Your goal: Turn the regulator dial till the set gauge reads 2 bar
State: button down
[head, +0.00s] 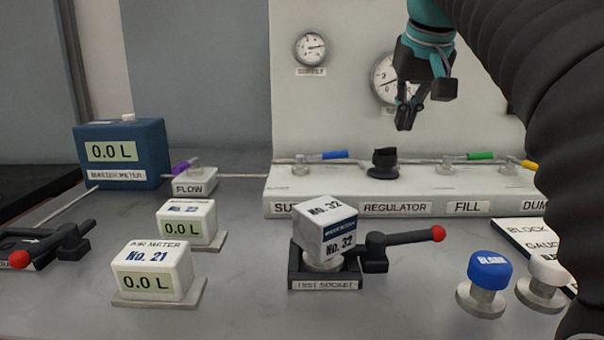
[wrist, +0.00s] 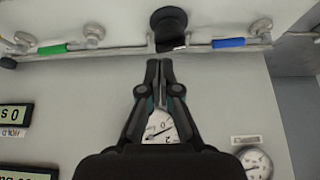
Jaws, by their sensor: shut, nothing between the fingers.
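The regulator dial (head: 384,163) is a black knob on the pale ledge, above the REGULATOR label (head: 396,208). It also shows near the top of the wrist view (wrist: 168,24). The large set gauge (head: 383,78) is on the panel behind my gripper, partly hidden by it. In the wrist view, part of the gauge face (wrist: 161,126) shows between my fingers with a dark needle; I cannot read its value surely. My gripper (head: 404,122) is shut and empty, above and slightly right of the dial, apart from it. Its fingertips (wrist: 160,64) point towards the dial.
A small supply gauge (head: 311,48) is at the panel's upper left. Blue (head: 335,155) and green (head: 480,155) valve handles flank the dial along the pipe. A white No. 32 block (head: 326,229) sits in the test socket in front, beside a red-tipped lever (head: 405,239).

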aim_at(381, 166)
jog(key=shift+f+b, duration=1.8)
jog(key=shift+f, duration=0.95)
jog(key=shift+w+a+p, duration=0.25)
jog(key=shift+w+p, duration=0.2)
jog(key=shift+w, duration=0.1)
jog(key=shift+s+a+r+p, duration=0.1)
jog(key=shift+a+p, duration=0.55)
jog(key=shift+p, duration=0.3)
jog(key=shift+a+p, duration=0.3)
jog(key=shift+p, duration=0.1)
jog(key=shift+s+a, duration=0.1)
jog(key=shift+s, duration=0.2)
jog(key=shift+r, duration=2.95)
